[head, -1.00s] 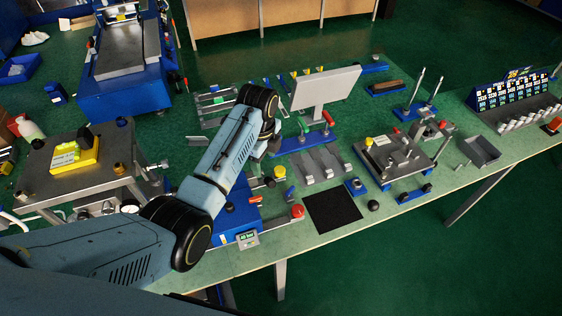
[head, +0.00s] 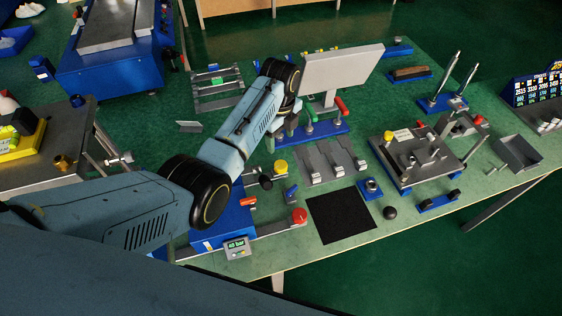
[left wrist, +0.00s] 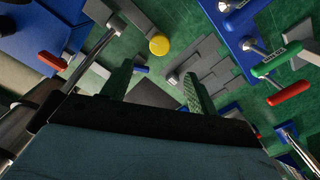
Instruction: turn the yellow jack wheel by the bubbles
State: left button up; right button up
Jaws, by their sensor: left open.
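A yellow knob or wheel (head: 388,136) stands at the back left corner of a grey plate fixture (head: 408,178) at the right of the bench. Bubbles are too small to make out. Another round yellow knob (head: 280,167) stands nearer, beside the grey slotted plates; a yellow knob also shows in the left wrist view (left wrist: 159,45), beyond the fingertips and apart from them. My left gripper (left wrist: 157,72) is open and empty above the bench; in the head view my own arm largely hides it. My right gripper is in neither view.
A grey monitor (head: 342,80) stands behind the slotted plates (head: 325,162). Green and red handles (head: 341,106) stand below it. A black mat (head: 341,215) lies bare. Upright rods (head: 446,78) stand at the back right.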

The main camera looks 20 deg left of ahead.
aim_at(280, 164)
pick_arm(q)
notch_tip(280, 164, down, 12)
jog(key=b, duration=0.3)
jog(key=shift+r, duration=0.2)
jog(key=c, duration=1)
